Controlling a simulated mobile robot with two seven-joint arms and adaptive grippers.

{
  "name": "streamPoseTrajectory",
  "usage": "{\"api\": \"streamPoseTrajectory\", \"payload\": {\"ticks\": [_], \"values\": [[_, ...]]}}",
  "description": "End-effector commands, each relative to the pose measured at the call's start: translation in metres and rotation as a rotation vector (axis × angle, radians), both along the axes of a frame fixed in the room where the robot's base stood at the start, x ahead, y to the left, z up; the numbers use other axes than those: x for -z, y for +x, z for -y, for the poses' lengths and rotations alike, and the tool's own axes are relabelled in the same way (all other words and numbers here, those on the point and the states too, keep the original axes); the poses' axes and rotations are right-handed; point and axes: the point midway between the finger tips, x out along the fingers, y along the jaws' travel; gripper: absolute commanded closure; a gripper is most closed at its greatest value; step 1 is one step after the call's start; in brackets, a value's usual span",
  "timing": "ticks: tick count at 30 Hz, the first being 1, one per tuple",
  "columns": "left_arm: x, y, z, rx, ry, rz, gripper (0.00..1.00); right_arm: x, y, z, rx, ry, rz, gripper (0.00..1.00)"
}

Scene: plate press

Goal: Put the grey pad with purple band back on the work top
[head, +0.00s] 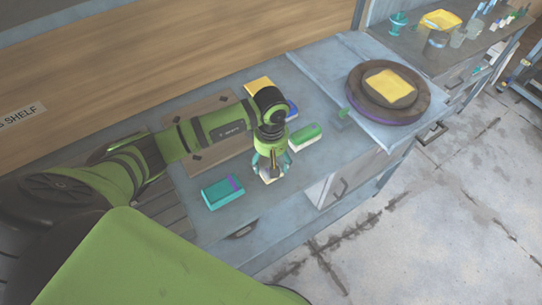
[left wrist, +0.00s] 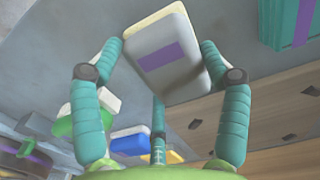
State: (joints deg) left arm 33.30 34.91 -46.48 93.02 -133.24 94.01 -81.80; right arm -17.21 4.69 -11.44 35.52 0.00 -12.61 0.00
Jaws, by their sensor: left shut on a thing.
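The grey pad with purple band (left wrist: 168,62) is between the teal fingers of my left gripper (left wrist: 160,75). Its grey face and purple band are turned to the left wrist camera, and a pale cream layer shows along its far edge. In the head view my left gripper (head: 271,162) points down over the work top (head: 262,220), near its front edge. Only a small pale part of the pad (head: 268,179) shows below the fingers there. I cannot tell whether the pad touches the work top. My right gripper is not in view.
A teal block with a purple band (head: 218,194) lies left of the gripper. A green pad (head: 305,136) lies to its right, with blue (head: 293,109) and yellow (head: 258,86) pads behind. A round plate (head: 358,86) bearing a yellow pad stands further right.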

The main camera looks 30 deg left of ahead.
Motion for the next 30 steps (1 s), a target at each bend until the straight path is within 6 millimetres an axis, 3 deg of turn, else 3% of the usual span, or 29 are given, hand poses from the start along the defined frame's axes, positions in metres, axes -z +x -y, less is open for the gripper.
{"api": "streamPoseTrajectory", "payload": {"ticks": [9, 10, 12, 23, 26, 30], "values": [[0.004, 0.001, 0.000, 0.000, 0.000, 0.001, 0.50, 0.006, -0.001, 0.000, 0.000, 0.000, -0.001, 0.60], [0.004, 0.000, 0.000, 0.000, -0.001, 0.001, 0.20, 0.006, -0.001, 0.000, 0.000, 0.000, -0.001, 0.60], [0.003, 0.000, 0.000, 0.000, -0.001, 0.001, 0.00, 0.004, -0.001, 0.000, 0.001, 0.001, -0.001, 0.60], [0.002, 0.000, 0.000, -0.001, 0.000, 0.000, 0.00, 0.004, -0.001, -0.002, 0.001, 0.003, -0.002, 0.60], [-0.003, 0.000, 0.000, -0.001, -0.001, -0.001, 0.00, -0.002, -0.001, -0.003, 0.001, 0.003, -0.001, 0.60], [-0.019, 0.002, -0.001, 0.000, 0.000, 0.007, 0.00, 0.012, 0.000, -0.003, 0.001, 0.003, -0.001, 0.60]]}}
